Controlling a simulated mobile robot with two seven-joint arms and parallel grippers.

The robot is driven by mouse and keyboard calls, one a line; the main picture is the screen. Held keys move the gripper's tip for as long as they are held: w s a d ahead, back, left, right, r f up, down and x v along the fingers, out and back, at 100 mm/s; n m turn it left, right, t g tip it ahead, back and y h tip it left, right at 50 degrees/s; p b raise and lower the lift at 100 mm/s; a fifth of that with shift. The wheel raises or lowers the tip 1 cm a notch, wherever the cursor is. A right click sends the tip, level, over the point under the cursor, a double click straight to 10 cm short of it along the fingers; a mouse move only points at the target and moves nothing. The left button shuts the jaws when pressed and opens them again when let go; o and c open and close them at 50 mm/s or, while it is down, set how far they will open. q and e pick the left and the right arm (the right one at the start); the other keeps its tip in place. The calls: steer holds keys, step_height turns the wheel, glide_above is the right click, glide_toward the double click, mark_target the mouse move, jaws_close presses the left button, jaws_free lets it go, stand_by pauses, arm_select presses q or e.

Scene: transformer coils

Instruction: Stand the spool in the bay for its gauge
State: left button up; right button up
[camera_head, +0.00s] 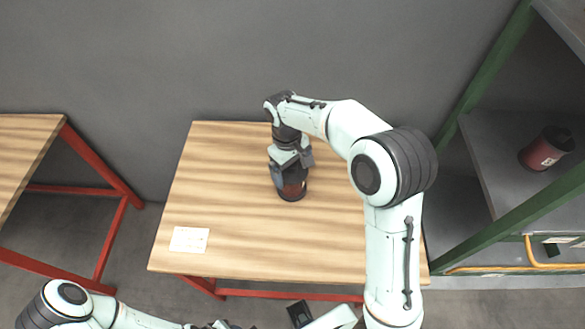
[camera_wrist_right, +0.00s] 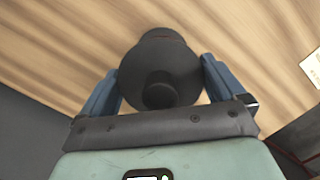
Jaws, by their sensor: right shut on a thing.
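My right gripper (camera_head: 290,172) is over the middle of the wooden table, shut on a spool (camera_head: 293,188) with dark flanges and a reddish-brown winding. In the right wrist view the spool (camera_wrist_right: 160,75) shows its dark round end and hub between the two blue-grey fingers of the gripper (camera_wrist_right: 160,85). I cannot tell whether its lower end touches the table.
The wooden table (camera_head: 235,240) is mostly bare, with a white card (camera_head: 189,239) at its front left corner. Another wooden table (camera_head: 22,150) with red legs stands at the left.

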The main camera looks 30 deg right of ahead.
steer(key=o, duration=1.4)
steer(key=shift+f, duration=0.15)
